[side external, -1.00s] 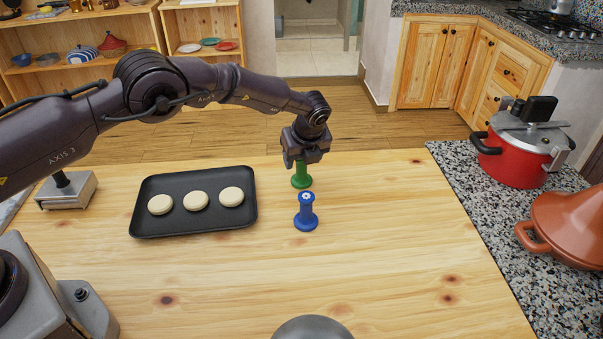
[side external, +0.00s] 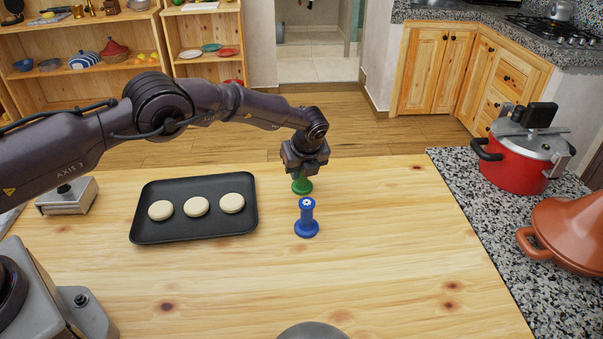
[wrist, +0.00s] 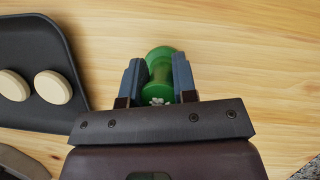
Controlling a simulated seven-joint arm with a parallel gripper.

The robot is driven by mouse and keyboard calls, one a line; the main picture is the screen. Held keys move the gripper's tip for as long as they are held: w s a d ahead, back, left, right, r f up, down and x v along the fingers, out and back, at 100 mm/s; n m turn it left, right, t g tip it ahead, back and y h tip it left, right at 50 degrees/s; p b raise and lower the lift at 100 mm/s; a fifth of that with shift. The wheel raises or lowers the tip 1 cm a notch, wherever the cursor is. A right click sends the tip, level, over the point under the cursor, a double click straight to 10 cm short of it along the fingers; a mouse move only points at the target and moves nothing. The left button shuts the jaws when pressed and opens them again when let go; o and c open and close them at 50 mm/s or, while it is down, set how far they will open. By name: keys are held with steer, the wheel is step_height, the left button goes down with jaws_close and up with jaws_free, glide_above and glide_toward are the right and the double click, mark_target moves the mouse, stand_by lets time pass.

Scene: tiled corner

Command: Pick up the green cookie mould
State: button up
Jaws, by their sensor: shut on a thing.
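The green cookie mould (side external: 302,186) stands on the wooden table (side external: 400,250), behind the blue mould (side external: 307,219) in the side view. My gripper (side external: 303,172) is over it from above and hides its upper part. In the wrist view, the green mould (wrist: 160,75) sits between the two fingers of my gripper (wrist: 159,82), which are shut on it. A pale clover mark shows on its near end. The blue mould stands upright and apart from my gripper.
A black tray (side external: 190,232) with three pale dough rounds (side external: 196,207) lies left of the moulds. A red pressure cooker (side external: 515,165) and a terracotta tagine (side external: 570,225) stand on the granite counter at right. A grey rounded thing (side external: 312,332) shows at the front edge. The table's right part is clear.

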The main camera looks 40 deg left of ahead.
steer(key=shift+r, duration=0.6)
steer(key=r, duration=0.2)
steer(key=shift+s+r, duration=0.2)
steer(key=shift+r, duration=0.1)
steer(key=s+r, duration=0.9)
steer(key=s, duration=0.4)
steer(key=shift+s+a, duration=0.3)
steer(key=shift+a, duration=0.15)
steer(key=shift+r, duration=0.1)
